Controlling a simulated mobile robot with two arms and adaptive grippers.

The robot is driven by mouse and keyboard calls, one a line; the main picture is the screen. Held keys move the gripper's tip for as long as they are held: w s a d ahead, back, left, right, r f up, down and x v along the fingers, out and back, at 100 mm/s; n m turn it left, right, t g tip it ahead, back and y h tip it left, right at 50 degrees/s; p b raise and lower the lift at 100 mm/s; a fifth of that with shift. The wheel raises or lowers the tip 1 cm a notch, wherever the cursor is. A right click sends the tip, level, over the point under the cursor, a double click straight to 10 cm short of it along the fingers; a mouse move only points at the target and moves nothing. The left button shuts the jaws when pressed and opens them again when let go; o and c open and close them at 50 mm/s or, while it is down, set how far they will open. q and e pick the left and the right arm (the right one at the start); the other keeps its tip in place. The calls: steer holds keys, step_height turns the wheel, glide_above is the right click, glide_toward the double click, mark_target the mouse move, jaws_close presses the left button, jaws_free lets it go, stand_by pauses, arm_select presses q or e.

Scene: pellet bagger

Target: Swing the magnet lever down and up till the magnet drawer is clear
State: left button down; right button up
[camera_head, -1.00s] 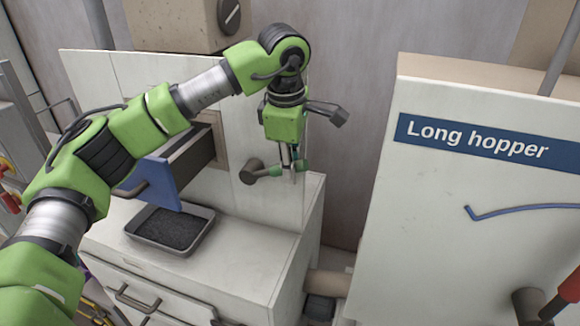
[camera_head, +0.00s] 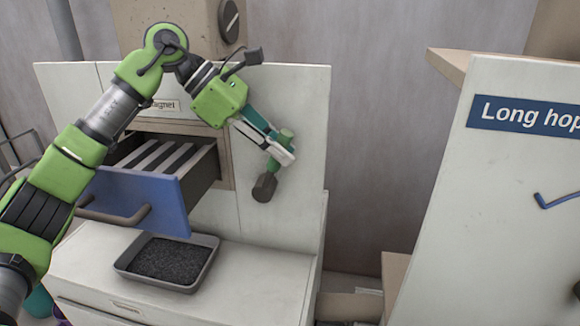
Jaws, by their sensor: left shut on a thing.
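The magnet drawer (camera_head: 150,203) stands pulled out of the white cabinet, with a blue front and a dark handle. Several pale bars (camera_head: 170,155) with dark gaps show inside it; my arm crosses part of its left side. The magnet lever's dark hub (camera_head: 264,188) sits on the cabinet face right of the drawer. The lever's green grip (camera_head: 286,136) stands up and slightly right of the hub. My left gripper (camera_head: 281,150) is shut on this grip, and its fingers hide part of the lever. My right gripper is not in view.
A grey tray (camera_head: 205,274) of dark granules stands on the cabinet ledge below the drawer. A panel labelled Long hopper (camera_head: 500,190) with a blue hook stands at the right. A gap lies between it and the cabinet. A box with a dark knob (camera_head: 228,22) sits above.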

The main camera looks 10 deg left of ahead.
arm_select(q)
steer(key=shift+a+h+b, duration=0.5)
steer(key=shift+a+h, duration=0.2)
steer(key=shift+a+r+h+b, duration=0.25)
steer(key=shift+a+h+b, duration=0.2)
steer(key=shift+a+h, duration=0.15)
steer(key=shift+a, duration=0.1)
steer(key=shift+r, duration=0.1)
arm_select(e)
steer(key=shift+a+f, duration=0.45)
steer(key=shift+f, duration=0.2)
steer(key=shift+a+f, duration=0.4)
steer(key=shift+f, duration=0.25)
arm_select(q)
steer(key=c, duration=1.9)
jaws_free()
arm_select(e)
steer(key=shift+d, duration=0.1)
arm_select(q)
steer(key=v, duration=1.2)
steer(key=shift+a, duration=0.15)
